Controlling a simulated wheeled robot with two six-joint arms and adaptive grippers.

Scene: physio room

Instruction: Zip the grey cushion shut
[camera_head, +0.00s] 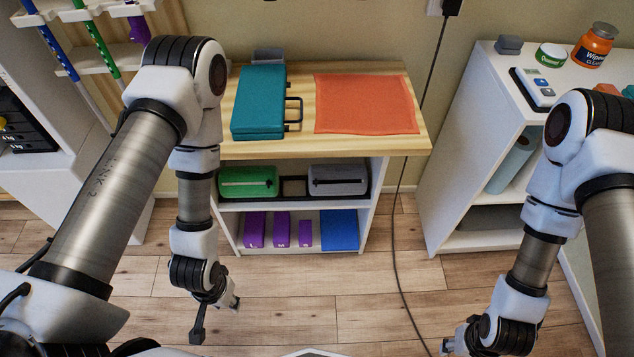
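A grey cushion (340,181) with a dark line along its front lies on the upper shelf of the white unit, on the right side. It is too small here to tell how far its zip is closed. A green cushion (248,184) lies to its left on the same shelf. My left gripper (217,318) hangs in front of the unit, low and to the left, with its fingers spread and empty. My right gripper (456,343) is at the bottom edge, right of centre and partly cut off; its finger opening is unclear. Both grippers are well apart from the grey cushion.
The wooden top (302,144) above the shelf holds a teal case (258,103) and an orange cloth (366,104). Purple boxes (281,229) and a blue block (339,230) stand below. A black cable (396,240) hangs right of the unit.

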